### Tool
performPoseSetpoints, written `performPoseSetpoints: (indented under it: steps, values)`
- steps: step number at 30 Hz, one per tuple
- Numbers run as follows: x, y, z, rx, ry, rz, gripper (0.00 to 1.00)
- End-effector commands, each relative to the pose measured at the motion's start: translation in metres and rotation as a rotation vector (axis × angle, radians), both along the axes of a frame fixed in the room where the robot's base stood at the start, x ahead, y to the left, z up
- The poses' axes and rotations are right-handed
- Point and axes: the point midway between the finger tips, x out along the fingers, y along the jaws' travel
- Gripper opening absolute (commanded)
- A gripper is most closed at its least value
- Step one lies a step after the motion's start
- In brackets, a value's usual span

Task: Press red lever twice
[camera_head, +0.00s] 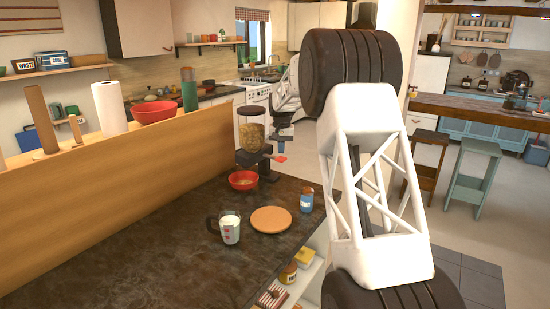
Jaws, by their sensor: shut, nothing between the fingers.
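A cereal dispenser (252,130) with a clear hopper of tan cereal and a dark base stands at the far end of the dark counter. Its small red lever (281,158) sticks out to the right below the hopper. A red bowl (243,186) stands below the dispenser's outlet, with something pale inside. My gripper (282,150) points down just above the red lever, small and far from the camera. It is shut and empty. I cannot tell whether its tips touch the lever.
A mug of milk (229,232), a round tan board (271,219) and a small blue jar (306,200) stand on the dark counter (150,255) in front of the bowl. A wooden partition (120,190) runs along the left. The counter's front left is clear.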

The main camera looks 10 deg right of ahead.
Motion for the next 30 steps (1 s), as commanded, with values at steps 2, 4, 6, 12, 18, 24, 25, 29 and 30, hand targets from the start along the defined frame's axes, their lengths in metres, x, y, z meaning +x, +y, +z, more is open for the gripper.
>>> performPoseSetpoints:
  steps: [2,4,6,12,18,24,25,29,30]
  values:
    - [0.0,0.0,0.0,0.0,0.0,0.0,0.0]
    - [0.0,0.0,0.0,0.0,0.0,0.0,0.0]
    - [0.0,0.0,0.0,0.0,0.0,0.0,0.0]
    - [0.0,0.0,-0.001,0.0,0.0,0.0,0.0]
    - [0.0,0.0,-0.006,0.0,0.001,0.0,0.0]
    - [0.0,0.0,-0.012,0.0,0.001,0.0,0.0]
    - [0.0,0.0,-0.013,0.0,0.001,0.0,0.0]
    - [0.0,0.0,-0.017,0.0,0.0,0.0,0.0]
    - [0.0,0.0,-0.018,0.0,0.0,0.0,0.0]
